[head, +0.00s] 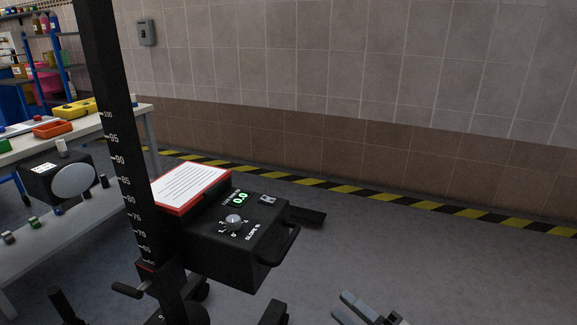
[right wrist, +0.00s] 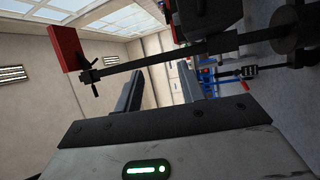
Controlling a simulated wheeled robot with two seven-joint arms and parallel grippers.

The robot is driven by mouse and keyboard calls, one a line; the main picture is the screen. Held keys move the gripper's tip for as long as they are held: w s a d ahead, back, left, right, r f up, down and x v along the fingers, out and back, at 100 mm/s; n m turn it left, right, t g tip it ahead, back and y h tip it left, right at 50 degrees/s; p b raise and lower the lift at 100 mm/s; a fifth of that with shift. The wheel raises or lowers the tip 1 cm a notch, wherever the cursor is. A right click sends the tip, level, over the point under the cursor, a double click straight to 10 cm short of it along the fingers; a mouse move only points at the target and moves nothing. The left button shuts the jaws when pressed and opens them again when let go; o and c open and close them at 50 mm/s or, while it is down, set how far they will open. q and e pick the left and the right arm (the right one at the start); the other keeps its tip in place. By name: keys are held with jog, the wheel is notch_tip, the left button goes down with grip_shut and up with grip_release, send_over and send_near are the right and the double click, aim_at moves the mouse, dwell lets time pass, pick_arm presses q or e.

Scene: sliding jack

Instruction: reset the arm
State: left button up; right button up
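A black jack column (head: 124,140) with a white scale rises at left in the head view. Its black control box (head: 235,235) has a green display reading 0.0, a grey knob (head: 233,222) and a side handle (head: 282,246). A small crank (head: 128,290) sits low on the column. In the right wrist view, a long dark bar (right wrist: 165,56) crosses the top, with a red block (right wrist: 68,48) at its left end. My right gripper (right wrist: 164,75) is open and empty, apart from the bar; it also shows at the head view's bottom edge (head: 362,308). My left gripper is out of view.
A white workbench (head: 85,225) with a yellow case (head: 75,108) and an orange tray (head: 52,129) stands at left. A tiled wall (head: 350,70) runs behind, with a yellow-black floor stripe (head: 345,189). The floor at right is clear. Dark jack feet (head: 274,313) stick out low.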

jog(key=s+f+m+g+h, duration=0.5)
jog(key=s+m+h, duration=0.6)
jog(key=m, duration=1.2)
pick_arm(q)
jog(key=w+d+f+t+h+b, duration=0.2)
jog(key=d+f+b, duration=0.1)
jog(key=b, duration=0.7)
pick_arm(e)
notch_tip(320, 180, down, 4)
jog(key=s+a+t+y, duration=0.1)
jog(key=a+t+y, duration=0.1)
jog(key=t+y, duration=0.15)
pick_arm(q)
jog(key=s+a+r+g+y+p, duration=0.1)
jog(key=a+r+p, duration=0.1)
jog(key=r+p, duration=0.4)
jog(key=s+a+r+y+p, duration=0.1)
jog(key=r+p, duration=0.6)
jog(key=p, duration=1)
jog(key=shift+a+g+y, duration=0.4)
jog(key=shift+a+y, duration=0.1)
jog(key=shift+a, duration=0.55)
pick_arm(e)
jog(key=s+d+r+g+h, duration=0.1)
jog(key=d+r, duration=0.1)
jog(key=r, duration=0.4)
jog(key=s+d+r+g+h, duration=0.1)
jog(key=d+r+h, duration=0.1)
jog(key=r, duration=0.5)
jog(key=shift+d, duration=0.45)
